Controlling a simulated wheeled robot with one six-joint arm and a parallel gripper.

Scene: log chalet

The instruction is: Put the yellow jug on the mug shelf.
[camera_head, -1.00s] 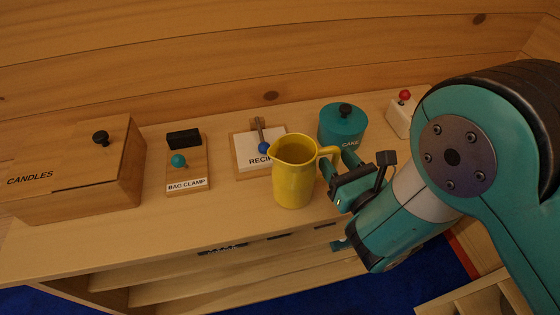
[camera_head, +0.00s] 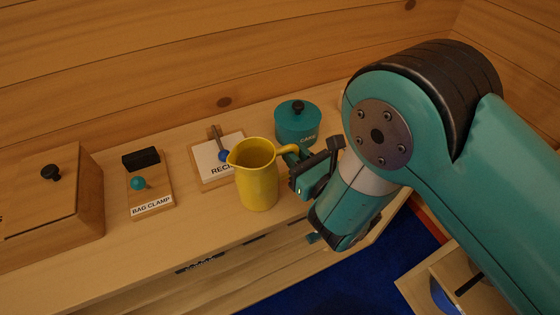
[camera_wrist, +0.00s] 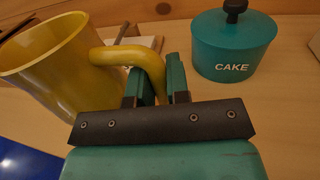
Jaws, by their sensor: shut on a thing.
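The yellow jug (camera_head: 257,184) is upright at the front of the wooden cabinet top, its spout to the left and its handle to the right. My gripper (camera_head: 296,165) is at the jug's right side. In the wrist view my gripper (camera_wrist: 157,84) has its two teal fingers on either side of the handle of the jug (camera_wrist: 62,70), shut on it. I cannot tell whether the jug's base touches the top. The cabinet's shelf slots below have a label (camera_head: 197,265) at the front edge, too small to read.
Behind the jug stand a recipe board (camera_head: 212,172) and a teal CAKE tin (camera_head: 298,130), also in the wrist view (camera_wrist: 234,48). A bag clamp board (camera_head: 147,192) and a wooden box (camera_head: 45,215) are at left. An open wooden drawer or crate (camera_head: 425,285) is at lower right.

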